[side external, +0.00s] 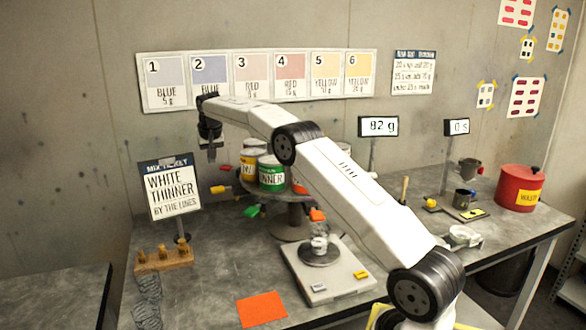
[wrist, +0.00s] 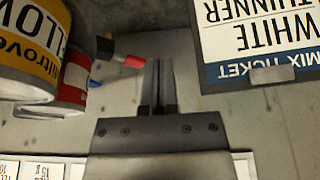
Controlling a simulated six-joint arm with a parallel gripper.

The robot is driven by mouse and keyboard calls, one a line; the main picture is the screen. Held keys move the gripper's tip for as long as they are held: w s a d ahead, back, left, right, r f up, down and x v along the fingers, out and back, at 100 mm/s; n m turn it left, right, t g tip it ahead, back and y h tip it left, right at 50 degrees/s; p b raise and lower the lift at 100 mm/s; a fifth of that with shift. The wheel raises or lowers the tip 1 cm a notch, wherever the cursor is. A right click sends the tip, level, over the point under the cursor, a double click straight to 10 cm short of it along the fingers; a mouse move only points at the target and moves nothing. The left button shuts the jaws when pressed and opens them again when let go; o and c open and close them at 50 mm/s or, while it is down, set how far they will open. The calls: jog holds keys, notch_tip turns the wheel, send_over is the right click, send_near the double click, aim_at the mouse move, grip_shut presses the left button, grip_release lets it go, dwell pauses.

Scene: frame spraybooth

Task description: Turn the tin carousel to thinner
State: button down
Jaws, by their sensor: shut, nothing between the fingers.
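The tin carousel (side external: 290,197) stands at the back of the bench on a round pedestal. Its green-labelled thinner tin (side external: 271,179) is at the front, with a yellow-labelled tin (side external: 249,172) to its left; my arm hides other tins. Coloured knobs stick out from the rim, including a yellow knob (side external: 217,190), a green knob (side external: 253,211) and an orange knob (side external: 317,215). My gripper (side external: 211,153) is shut and empty, pointing down left of the tins. In the wrist view its fingers (wrist: 158,65) are beside a red knob (wrist: 127,61); contact is unclear.
The mix ticket (side external: 173,190), reading white thinner, stands left of the carousel. A wooden block with pegs (side external: 163,259) is below it. A scale (side external: 325,274) holds a small container at the front. A red waste bin (side external: 520,190) stands far right.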

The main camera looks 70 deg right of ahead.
jog(key=x, duration=0.8)
jog(key=shift+s, duration=0.15)
jog(key=shift+s+a, duration=0.1)
jog(key=shift+a, duration=0.2)
jog(key=shift+s+a, duration=1.05)
jog(key=shift+s, duration=0.1)
jog(key=shift+s+a, duration=0.15)
jog(key=shift+s, duration=0.05)
